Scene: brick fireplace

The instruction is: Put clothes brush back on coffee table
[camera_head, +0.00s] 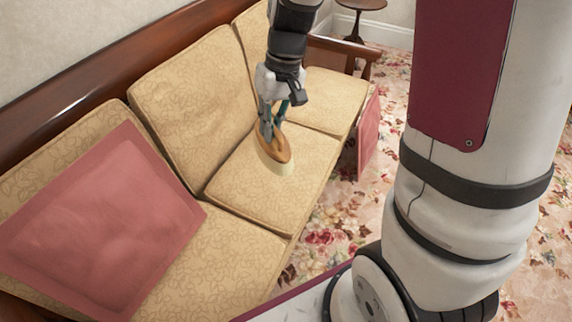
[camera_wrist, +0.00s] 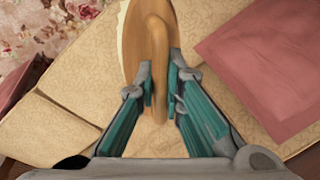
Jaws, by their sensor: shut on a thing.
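The clothes brush (camera_head: 277,153) is an oval wooden brush with pale bristles and a raised handle. In the head view it is at the sofa's middle seat, bristles facing down. I cannot tell whether it touches the cushion or hangs just above it. My gripper (camera_head: 270,122) points down and is shut on the brush's handle. In the wrist view the brush (camera_wrist: 135,45) is at the top centre, with its handle between the teal fingers of my gripper (camera_wrist: 162,85). No coffee table is seen in either view.
A wooden-framed sofa with yellow patterned cushions (camera_head: 190,95) fills the left. A pink pillow (camera_head: 95,225) lies on it, and another pink cloth item (camera_head: 369,135) is at its front right. A small round dark table (camera_head: 361,4) stands at the back. Floral carpet (camera_head: 335,215) lies in front.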

